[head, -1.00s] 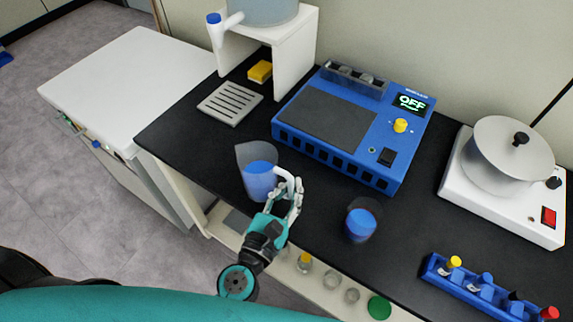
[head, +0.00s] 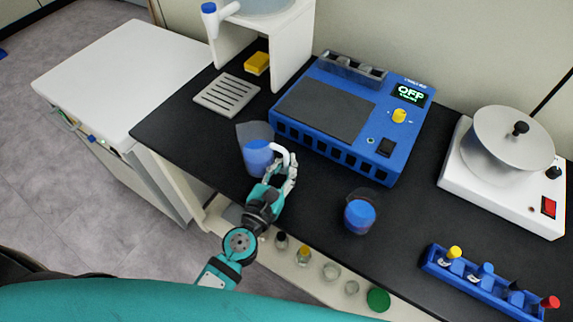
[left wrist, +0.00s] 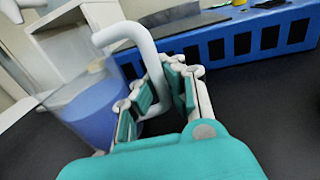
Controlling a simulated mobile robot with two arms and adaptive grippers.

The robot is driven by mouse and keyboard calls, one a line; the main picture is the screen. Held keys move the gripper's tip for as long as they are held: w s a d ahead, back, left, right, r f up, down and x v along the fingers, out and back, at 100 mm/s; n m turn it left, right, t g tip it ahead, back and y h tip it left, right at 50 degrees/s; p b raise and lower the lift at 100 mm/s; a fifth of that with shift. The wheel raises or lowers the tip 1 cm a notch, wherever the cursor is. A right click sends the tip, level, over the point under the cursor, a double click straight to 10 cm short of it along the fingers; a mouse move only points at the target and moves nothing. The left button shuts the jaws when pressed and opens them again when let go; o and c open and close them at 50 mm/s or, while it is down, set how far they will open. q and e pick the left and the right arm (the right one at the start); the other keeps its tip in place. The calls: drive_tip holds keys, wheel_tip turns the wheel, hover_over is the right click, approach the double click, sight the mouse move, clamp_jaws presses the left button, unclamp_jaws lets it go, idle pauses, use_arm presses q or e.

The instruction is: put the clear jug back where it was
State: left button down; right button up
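The clear jug (head: 257,154) has a white handle (head: 283,152) and blue liquid inside. It is at the left part of the black counter (head: 310,207), in front of the blue machine's left end. My left gripper (head: 285,176) has its fingers around the handle and holds it. The left wrist view shows the handle (left wrist: 143,45) running down between the fingers (left wrist: 158,100), with the jug (left wrist: 95,100) on the left. I cannot tell whether the jug's base touches the counter. My right gripper is not in view.
A slotted drip tray (head: 227,95) and yellow sponge (head: 257,63) lie behind the jug, by a white stand (head: 290,60). The blue machine (head: 345,120) reads OFF. A beaker of blue liquid (head: 360,215) stands to the right. A vial rack (head: 480,285) is front right.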

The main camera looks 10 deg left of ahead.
use_arm(q)
drive_tip(key=shift+f, duration=0.1)
drive_tip(key=c, duration=1.5)
unclamp_jaws()
drive_tip(key=shift+r, duration=0.2)
drive_tip(key=b+v, duration=0.1)
drive_tip(key=v, duration=0.2)
drive_tip(key=b+v, duration=0.2)
drive_tip(key=v, duration=0.2)
drive_tip(key=b+v, duration=0.1)
drive_tip(key=v, duration=0.2)
drive_tip(key=shift+s+f+b, duration=0.25)
drive_tip(key=shift+f+b, duration=0.05)
drive_tip(key=shift+b, duration=0.05)
drive_tip(key=shift+s+a+r, duration=0.2)
drive_tip(key=shift+s+r, duration=0.05)
drive_tip(key=shift+s, duration=0.45)
